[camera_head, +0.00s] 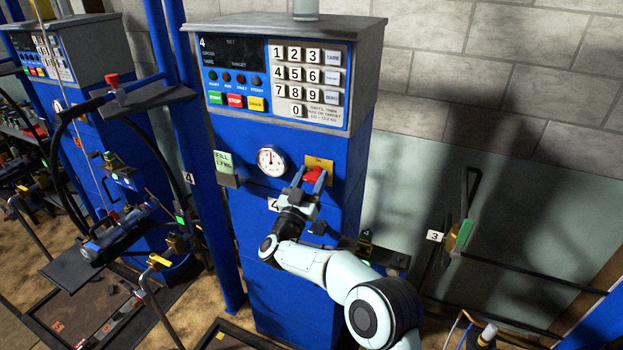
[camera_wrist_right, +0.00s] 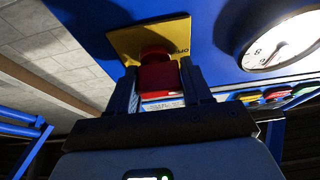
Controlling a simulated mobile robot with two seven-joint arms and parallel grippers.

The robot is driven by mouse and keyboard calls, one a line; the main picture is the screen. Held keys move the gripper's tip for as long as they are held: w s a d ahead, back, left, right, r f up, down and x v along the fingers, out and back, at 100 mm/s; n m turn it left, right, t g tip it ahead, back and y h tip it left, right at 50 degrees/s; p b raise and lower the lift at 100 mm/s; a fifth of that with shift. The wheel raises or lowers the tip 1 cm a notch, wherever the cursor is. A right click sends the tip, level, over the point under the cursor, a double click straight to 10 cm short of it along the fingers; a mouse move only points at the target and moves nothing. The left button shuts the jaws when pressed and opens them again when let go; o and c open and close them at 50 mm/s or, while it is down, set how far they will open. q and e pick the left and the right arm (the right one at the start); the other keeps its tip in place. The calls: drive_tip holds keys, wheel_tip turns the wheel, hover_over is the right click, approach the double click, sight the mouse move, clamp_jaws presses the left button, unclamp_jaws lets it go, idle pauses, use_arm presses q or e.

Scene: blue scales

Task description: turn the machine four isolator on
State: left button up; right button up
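Machine four is a blue cabinet with a grey-topped keypad panel (camera_head: 270,75) and a "4" on its display. Its isolator is a red knob (camera_head: 314,175) on a yellow plate (camera_head: 322,168), right of a round gauge. The knob (camera_wrist_right: 158,76) and plate (camera_wrist_right: 125,42) also show in the right wrist view. My right gripper (camera_head: 311,178) is at the knob; in the wrist view its fingers (camera_wrist_right: 160,84) stand on either side of the knob and appear to touch it. The finger tips partly hide the plate. My left gripper is not in view.
The round gauge (camera_head: 271,161) and a green fill label (camera_head: 223,162) sit left of the isolator. A blue post (camera_head: 205,200) and a hose-and-valve rig (camera_head: 115,225) stand further left.

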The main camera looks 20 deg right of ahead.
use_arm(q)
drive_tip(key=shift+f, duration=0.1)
use_arm(e)
drive_tip(key=shift+g, duration=0.3)
